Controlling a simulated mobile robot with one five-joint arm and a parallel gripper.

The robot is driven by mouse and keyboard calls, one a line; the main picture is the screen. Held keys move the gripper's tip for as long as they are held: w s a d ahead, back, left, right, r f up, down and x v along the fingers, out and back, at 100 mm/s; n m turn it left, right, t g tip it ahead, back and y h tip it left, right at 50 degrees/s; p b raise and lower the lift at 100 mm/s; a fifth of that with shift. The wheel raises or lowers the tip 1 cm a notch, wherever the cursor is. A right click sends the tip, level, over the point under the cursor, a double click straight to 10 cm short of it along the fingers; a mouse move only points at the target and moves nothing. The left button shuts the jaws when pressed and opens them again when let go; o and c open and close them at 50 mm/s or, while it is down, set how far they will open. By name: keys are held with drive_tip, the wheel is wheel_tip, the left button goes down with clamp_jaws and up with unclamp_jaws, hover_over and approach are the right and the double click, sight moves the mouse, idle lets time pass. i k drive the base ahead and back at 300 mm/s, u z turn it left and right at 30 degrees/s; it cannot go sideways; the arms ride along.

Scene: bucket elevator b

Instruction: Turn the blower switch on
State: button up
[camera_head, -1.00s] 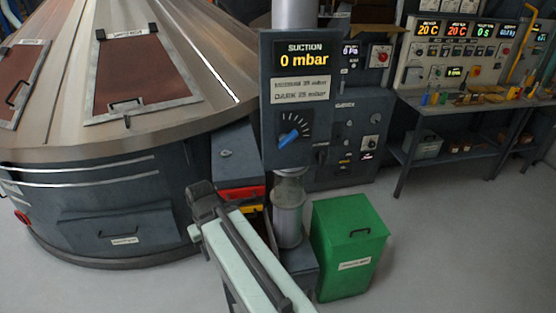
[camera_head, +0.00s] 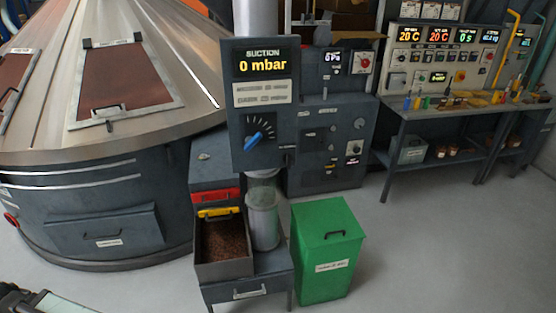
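A dark suction panel (camera_head: 262,160) stands on a pale column near the middle. Its display (camera_head: 263,65) reads 0 mbar, and below it is a blue knob (camera_head: 259,136) on a marked dial. A small dark fitting (camera_head: 290,150) sits at the panel's lower right edge; its detail is too small to read. I cannot tell which control is labelled for the blower. Part of my arm shows at the bottom left; my gripper is not visible.
A large metal drum with a conical top (camera_head: 100,165) fills the left. A workbench (camera_head: 430,110) stands right. The right foreground floor is clear.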

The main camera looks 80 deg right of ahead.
sight(287, 158)
drive_tip(key=u, duration=0.1)
drive_tip(key=i, duration=1.55)
drive_tip(key=z, duration=2.25)
